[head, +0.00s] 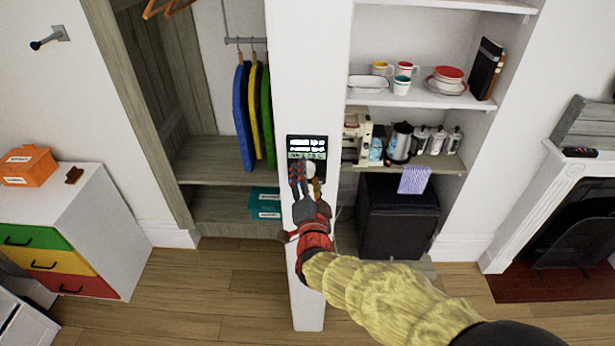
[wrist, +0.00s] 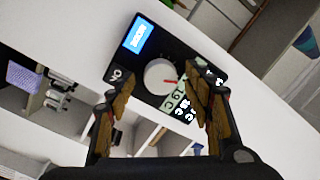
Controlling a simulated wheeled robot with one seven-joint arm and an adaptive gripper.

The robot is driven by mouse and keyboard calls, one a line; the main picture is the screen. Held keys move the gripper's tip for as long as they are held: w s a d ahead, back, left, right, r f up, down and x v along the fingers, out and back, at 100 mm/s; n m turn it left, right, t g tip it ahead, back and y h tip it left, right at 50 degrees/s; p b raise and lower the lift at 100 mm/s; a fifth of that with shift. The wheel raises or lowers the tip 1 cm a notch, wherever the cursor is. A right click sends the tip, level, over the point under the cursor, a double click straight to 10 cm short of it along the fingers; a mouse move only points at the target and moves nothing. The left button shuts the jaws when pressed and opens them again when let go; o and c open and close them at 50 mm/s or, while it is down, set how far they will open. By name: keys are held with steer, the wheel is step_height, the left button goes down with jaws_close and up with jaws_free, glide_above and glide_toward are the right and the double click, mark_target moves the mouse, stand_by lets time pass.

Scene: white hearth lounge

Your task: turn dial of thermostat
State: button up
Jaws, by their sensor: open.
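The thermostat (head: 307,148) is a small black panel with lit displays on the front of the white pillar. In the wrist view the thermostat (wrist: 192,48) appears tilted, with a blue screen at its upper left. Its round white dial (wrist: 160,76) has a red pointer mark; the dial (head: 310,169) is partly covered by my fingers in the head view. My gripper (head: 307,183) is open in front of the panel. In the wrist view my gripper (wrist: 159,77) has one finger on each side of the dial. I cannot tell whether either finger touches it.
The white pillar (head: 312,70) stands between an open wardrobe with hanging clothes (head: 241,115) and shelves with dishes (head: 447,80) and bottles (head: 421,139). A black cabinet (head: 398,220) stands below the shelves. A white chest of drawers (head: 95,215) is at left.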

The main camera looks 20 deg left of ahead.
steer(key=shift+c, duration=0.6)
steer(key=c, duration=1)
steer(key=shift+c, duration=0.2)
steer(key=shift+a+r+n+g+h+p, duration=0.1)
steer(key=shift+n+g+h+p, duration=0.15)
steer(key=shift+n, duration=3.05)
steer(key=shift+r+n+g+h+p, duration=0.15)
steer(key=shift+n+h, duration=0.2)
steer(key=shift+n, duration=2.95)
steer(key=shift+f, duration=0.1)
steer(key=o, duration=1.2)
steer(key=shift+c, duration=0.2)
